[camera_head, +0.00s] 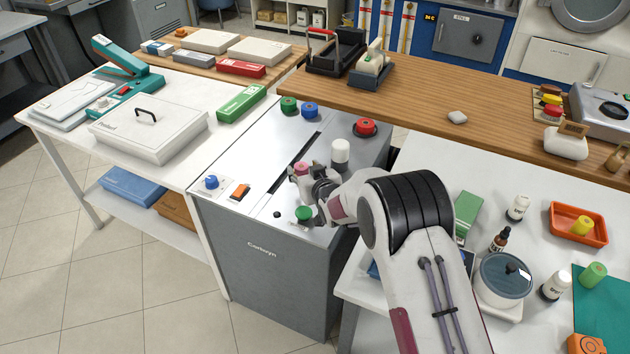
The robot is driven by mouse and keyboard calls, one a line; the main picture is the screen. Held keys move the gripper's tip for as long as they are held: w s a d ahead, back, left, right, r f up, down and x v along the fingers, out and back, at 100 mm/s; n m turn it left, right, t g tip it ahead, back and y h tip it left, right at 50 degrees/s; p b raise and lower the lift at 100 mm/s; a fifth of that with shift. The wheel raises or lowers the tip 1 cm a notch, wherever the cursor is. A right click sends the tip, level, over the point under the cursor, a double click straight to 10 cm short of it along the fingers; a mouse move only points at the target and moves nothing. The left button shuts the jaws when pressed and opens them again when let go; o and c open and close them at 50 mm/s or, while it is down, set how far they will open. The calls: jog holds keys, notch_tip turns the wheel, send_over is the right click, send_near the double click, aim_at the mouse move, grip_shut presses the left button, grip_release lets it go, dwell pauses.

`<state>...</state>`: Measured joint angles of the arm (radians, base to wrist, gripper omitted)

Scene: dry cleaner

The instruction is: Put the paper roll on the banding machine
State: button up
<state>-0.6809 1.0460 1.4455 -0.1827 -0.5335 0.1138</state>
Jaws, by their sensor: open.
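The banding machine appears to be the grey cabinet (262,270) in the middle, with a pale top, a long dark slot and coloured knobs. A white cylinder (340,152) that looks like the paper roll stands upright on its top, right of the slot. My gripper (304,192) is open over the front right part of the top, nearer the camera than the white cylinder and to its left. I see nothing held in it. A green knob (304,213) shows beside the gripper. My wrist and arm hide the machine's right front corner.
A white table with a lidded white box (150,128) and a green stapler-like press (125,75) stands left. A wooden counter (420,92) runs behind. The right table holds a lidded pot (505,275), bottles and an orange tray (560,232). The machine top's left part is mostly clear.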

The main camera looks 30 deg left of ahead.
jog(key=v, duration=1)
dwell(0.4)
dwell(0.8)
jog(key=w+d+r+m+h, duration=0.15)
jog(key=d+r+h, duration=0.25)
jog(key=d+r, duration=1)
jog(key=s+d+r+m+h, duration=0.1)
jog(key=s+d+r+m, duration=0.2)
jog(key=d, duration=0.6)
jog(key=s+d+r+h, duration=0.2)
jog(key=s+d, duration=0.2)
jog(key=d, duration=0.4)
jog(key=s+d+m+g+h, duration=0.1)
jog(key=s+d, duration=0.4)
jog(key=s, duration=0.4)
jog(key=s+d+m+g, duration=0.1)
jog(key=s+d+m, duration=0.1)
jog(key=s+d, duration=0.4)
jog(key=s+d+r+m+g+h, duration=0.1)
jog(key=s+d, duration=0.5)
jog(key=s, duration=0.8)
jog(key=shift+g+h, duration=0.3)
jog(key=shift+g, duration=0.2)
jog(key=shift+s+m, duration=0.1)
jog(key=shift+m, duration=0.15)
